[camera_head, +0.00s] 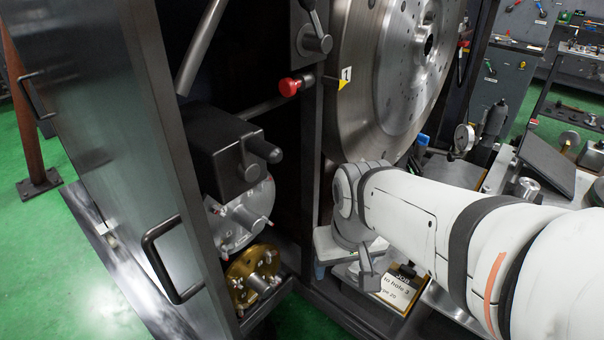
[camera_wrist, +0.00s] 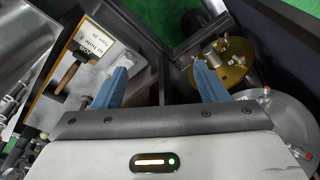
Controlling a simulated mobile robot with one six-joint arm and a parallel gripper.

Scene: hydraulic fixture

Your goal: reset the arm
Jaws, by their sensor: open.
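My gripper (camera_wrist: 158,85) shows in the wrist view with its two blue fingers wide apart and nothing between them. Its fingers point down toward the lower part of the fixture. A dark frame edge lies beneath the gap between the fingers. The right finger overlaps the view of a gold flange (camera_wrist: 236,62). The left finger is near a white placard (camera_wrist: 97,46). In the head view my white arm reaches in from the right and bends down at the wrist; the fingers cannot be made out there.
The gold flange (camera_head: 241,286) and a silver flange (camera_head: 222,234) sit low inside the cabinet. An open door with a handle (camera_head: 160,262) stands left. A large steel disc (camera_head: 365,85) and a red button (camera_head: 289,87) are behind.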

